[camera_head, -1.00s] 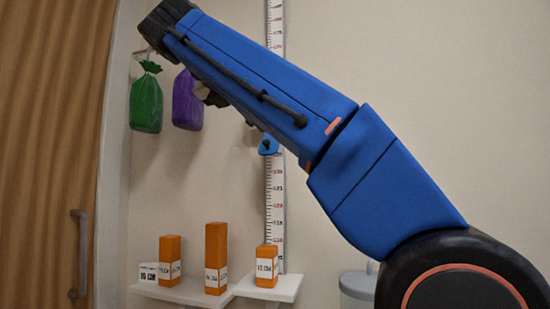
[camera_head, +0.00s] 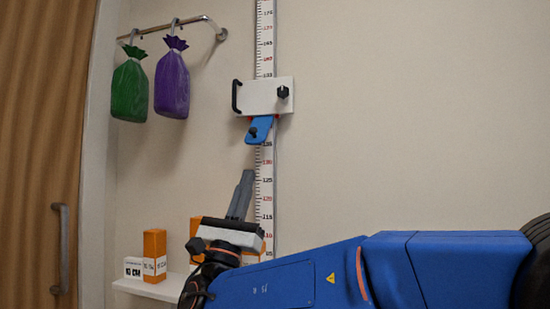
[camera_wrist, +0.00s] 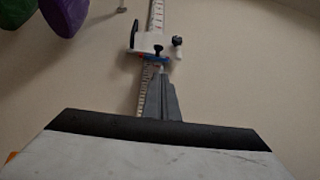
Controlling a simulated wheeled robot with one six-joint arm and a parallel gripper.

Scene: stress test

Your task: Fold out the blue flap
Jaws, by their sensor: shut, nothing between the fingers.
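The blue flap (camera_head: 261,128) hangs below a white slider block (camera_head: 265,97) on the vertical measuring scale (camera_head: 265,45). A small black knob sits on the flap. My gripper (camera_head: 247,174) is shut and empty, its grey fingers pointing up. In the head view its tips are just below the flap, with a gap between. In the wrist view the fingers (camera_wrist: 163,74) reach up to just under the blue flap (camera_wrist: 153,58) and cover part of the scale. I cannot tell how far the tips are from the wall.
The slider has a black handle (camera_head: 236,96) and a black knob (camera_head: 283,92). Green (camera_head: 130,91) and purple (camera_head: 172,84) bags hang from a rail at left. Orange boxes (camera_head: 154,256) stand on a white shelf (camera_head: 150,289), partly behind my arm. The wall at right is clear.

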